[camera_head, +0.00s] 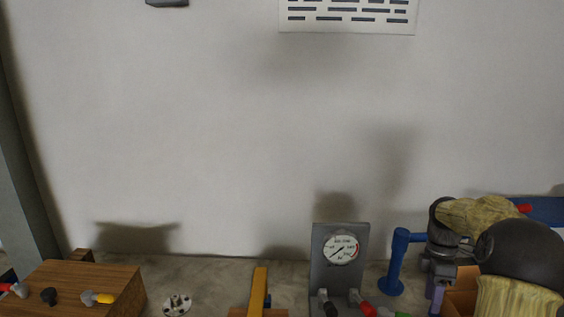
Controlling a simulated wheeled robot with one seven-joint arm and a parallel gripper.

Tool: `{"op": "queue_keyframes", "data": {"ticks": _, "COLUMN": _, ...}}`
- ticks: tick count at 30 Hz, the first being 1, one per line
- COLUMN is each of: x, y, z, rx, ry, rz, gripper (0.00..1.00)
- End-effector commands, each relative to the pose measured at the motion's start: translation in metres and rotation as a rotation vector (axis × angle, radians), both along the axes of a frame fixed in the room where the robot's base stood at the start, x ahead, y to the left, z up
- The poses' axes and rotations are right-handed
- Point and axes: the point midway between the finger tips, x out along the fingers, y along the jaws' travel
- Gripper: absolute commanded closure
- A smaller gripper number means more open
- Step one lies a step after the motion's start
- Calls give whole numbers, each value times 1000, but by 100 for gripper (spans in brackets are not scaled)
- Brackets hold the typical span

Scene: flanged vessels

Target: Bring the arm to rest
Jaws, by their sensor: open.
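My arm (480,215) shows at the lower right, with tan links and dark joints. It is bent, and its wrist (442,226) points down. My gripper (437,290) hangs below the wrist near the bottom edge of the picture. It is open, and I see nothing held in it. The fingertips are partly hidden or small, so their gap is hard to make out. It is to the right of a blue post with a flanged foot (393,268).
A grey panel with a round gauge (341,248) stands at bottom centre, with coloured handles before it. A wooden block (85,282) with knobs is at lower left, beside a pale disc (177,304). A yellow bar (259,290) stands between. The wall above is mostly bare.

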Motion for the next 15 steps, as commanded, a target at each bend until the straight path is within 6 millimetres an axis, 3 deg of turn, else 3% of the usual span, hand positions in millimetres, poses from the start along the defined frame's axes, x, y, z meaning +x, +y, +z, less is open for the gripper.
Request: {"op": "queue_keyframes", "data": {"ticks": 15, "x": -9, "y": 51, "z": -5, "rx": -88, "ry": -56, "rz": -180, "gripper": 55}}
